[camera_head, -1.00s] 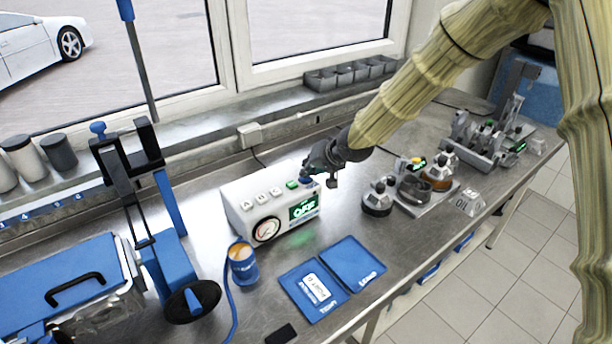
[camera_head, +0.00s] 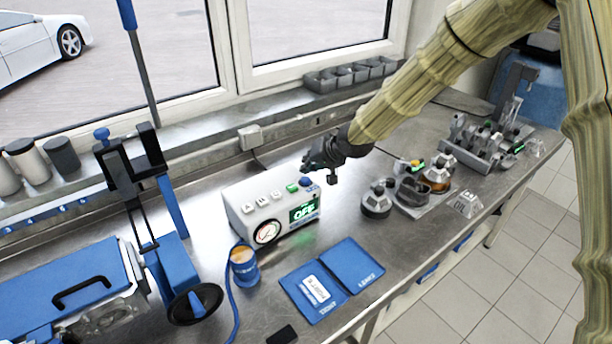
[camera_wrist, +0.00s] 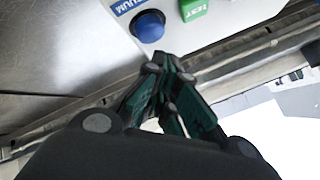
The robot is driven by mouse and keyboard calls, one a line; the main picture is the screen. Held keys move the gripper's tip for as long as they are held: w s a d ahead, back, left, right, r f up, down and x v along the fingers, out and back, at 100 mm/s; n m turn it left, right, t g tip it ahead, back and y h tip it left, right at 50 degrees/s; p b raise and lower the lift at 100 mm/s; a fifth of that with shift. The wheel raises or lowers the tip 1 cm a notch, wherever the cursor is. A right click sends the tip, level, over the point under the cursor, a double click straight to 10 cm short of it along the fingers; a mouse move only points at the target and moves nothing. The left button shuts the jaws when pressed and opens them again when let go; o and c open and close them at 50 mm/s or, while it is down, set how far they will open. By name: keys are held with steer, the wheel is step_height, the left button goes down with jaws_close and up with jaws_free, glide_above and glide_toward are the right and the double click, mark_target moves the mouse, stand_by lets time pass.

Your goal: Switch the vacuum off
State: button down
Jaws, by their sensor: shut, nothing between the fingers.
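The white vacuum unit (camera_head: 250,205) stands on the metal bench, with a round gauge (camera_head: 267,231) on its front. Its lit green display (camera_head: 304,210) reads OFF. A blue round button (camera_head: 306,182) sits on its top right corner, beside a green button (camera_head: 292,188). In the wrist view the blue button (camera_wrist: 148,26) lies by a blue label ending in "UUM", with the green TEST button (camera_wrist: 193,8) to its right. My gripper (camera_head: 308,167) is shut and empty. It is just above and behind the blue button, apart from it; its fingers also show in the wrist view (camera_wrist: 165,75).
A blue cup (camera_head: 244,270) with a hose stands in front of the unit. Two blue mats (camera_head: 350,265) lie to its right front. A round dark pot (camera_head: 376,203) and other engine parts stand further right. A blue clamp stand (camera_head: 165,260) is on the left.

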mark_target(308, 177)
steer(key=shift+r+p, duration=1.4)
steer(key=shift+r, duration=0.8)
steer(key=shift+f, duration=0.1)
